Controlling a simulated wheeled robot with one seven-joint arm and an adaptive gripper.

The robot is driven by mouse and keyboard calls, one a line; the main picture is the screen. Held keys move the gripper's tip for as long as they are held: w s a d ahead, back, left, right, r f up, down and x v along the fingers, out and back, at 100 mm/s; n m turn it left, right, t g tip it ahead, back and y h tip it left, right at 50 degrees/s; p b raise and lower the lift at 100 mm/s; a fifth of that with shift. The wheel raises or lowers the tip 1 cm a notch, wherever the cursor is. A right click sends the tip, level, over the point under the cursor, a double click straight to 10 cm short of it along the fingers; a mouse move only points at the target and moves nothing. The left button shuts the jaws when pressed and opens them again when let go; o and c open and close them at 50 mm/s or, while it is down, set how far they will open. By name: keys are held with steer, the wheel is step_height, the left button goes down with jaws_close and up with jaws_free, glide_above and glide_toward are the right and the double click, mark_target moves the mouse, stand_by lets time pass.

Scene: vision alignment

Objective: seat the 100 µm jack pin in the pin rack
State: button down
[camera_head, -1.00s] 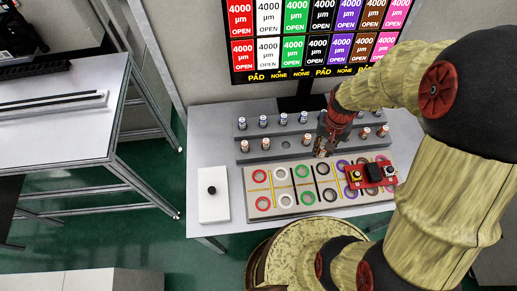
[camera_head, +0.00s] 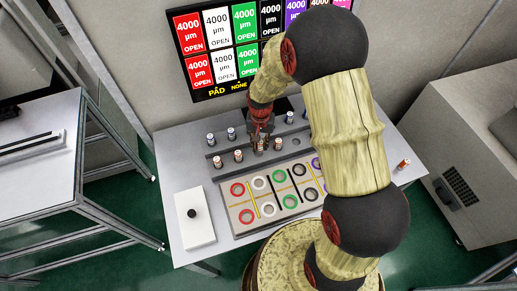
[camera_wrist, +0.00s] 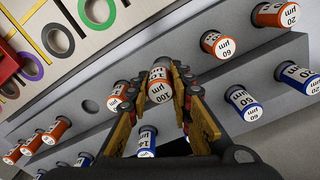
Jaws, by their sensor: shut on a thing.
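The 100 µm jack pin (camera_wrist: 160,86) is an orange and white cylinder with "100" readable on its label in the wrist view. My gripper (camera_head: 260,144) is shut on it, with one finger on each side. The pin is over the front row of the grey pin rack (camera_head: 202,172), roughly in line with the neighbouring orange pins. Whether its base is in a hole or above one is hidden. An empty round hole (camera_wrist: 90,106) shows in the same row, beyond one neighbouring orange pin (camera_wrist: 118,95).
Orange pins (camera_head: 217,162) stand close by in the front row, and blue pins (camera_head: 231,133) in the back row. A board with coloured rings (camera_head: 239,215) lies before the rack. A white box (camera_head: 194,226) stands left.

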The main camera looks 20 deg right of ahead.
mark_target(259, 148)
steer(key=shift+w+a+f, duration=0.2)
steer(key=shift+w+f, duration=0.05)
steer(key=shift+f, duration=0.2)
steer(key=shift+f+b, duration=0.3)
steer(key=shift+f, duration=1.2)
steer(key=shift+f, duration=0.15)
steer(key=c, duration=1.6)
jaws_free()
